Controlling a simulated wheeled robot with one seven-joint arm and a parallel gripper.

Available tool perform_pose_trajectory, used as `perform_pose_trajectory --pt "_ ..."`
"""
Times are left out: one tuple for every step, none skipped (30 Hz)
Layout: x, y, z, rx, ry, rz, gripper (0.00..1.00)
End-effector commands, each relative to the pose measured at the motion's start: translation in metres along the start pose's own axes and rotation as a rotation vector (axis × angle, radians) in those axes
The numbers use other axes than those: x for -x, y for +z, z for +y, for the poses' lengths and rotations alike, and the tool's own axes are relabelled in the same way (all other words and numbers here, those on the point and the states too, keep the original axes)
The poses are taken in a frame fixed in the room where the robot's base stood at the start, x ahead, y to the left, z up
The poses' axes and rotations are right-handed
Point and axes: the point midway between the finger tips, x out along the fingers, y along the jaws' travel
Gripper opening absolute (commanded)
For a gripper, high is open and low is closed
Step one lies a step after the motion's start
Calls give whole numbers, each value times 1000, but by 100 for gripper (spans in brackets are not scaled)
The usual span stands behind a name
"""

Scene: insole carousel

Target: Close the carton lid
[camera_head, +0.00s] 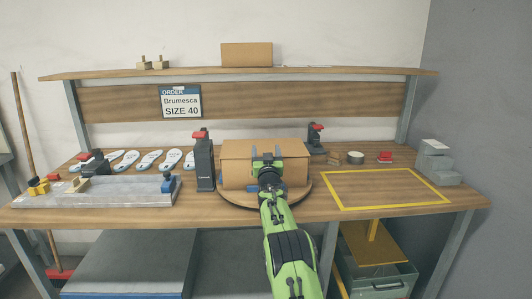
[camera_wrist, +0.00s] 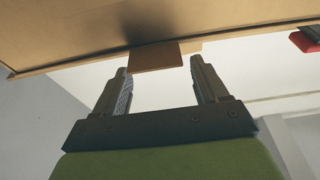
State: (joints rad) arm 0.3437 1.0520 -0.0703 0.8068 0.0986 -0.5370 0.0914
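The brown carton (camera_head: 236,177) stands on the round wooden turntable (camera_head: 227,200) at the middle of the bench. Its lid (camera_head: 235,150) shows as a lighter panel across the top; I cannot tell whether it lies flush. My gripper (camera_head: 268,151) is at the carton's front and top, hiding the middle of both. In the wrist view my gripper (camera_wrist: 160,72) is open, with its two fingers apart. A small brown cardboard tab (camera_wrist: 155,56) lies at the gap between the fingertips, below a broad cardboard surface (camera_wrist: 90,30). No finger clearly grips the tab.
A dark post with a red top (camera_head: 204,165) stands close left of the carton, and another (camera_head: 315,138) stands behind right. Insoles (camera_head: 150,160) and a metal fixture (camera_head: 120,190) lie left. The yellow-outlined area (camera_head: 385,188) at right is empty. A shelf (camera_head: 330,72) runs above.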

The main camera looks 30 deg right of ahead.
Motion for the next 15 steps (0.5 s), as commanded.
perform_pose_trajectory --pt "0 -1 0 0 0 2 72" --pt "0 -1 0 0 0 3 72" --pt "0 -2 0 0 0 4 72" --pt "0 -2 0 0 0 4 72" --pt "0 -2 0 0 0 5 72" --pt "0 -2 0 0 0 5 72" --pt "0 -2 0 0 0 5 72" --pt "1 -3 0 0 0 5 72" --pt "2 -2 0 0 0 5 72" --pt "4 -2 0 0 0 4 72" --pt "6 -2 0 -1 0 5 72" --pt "10 -2 0 -1 0 4 72" --pt "13 -2 0 -1 0 5 72" --pt "17 -2 0 -1 0 4 72" --pt "23 -2 0 -1 0 4 72"
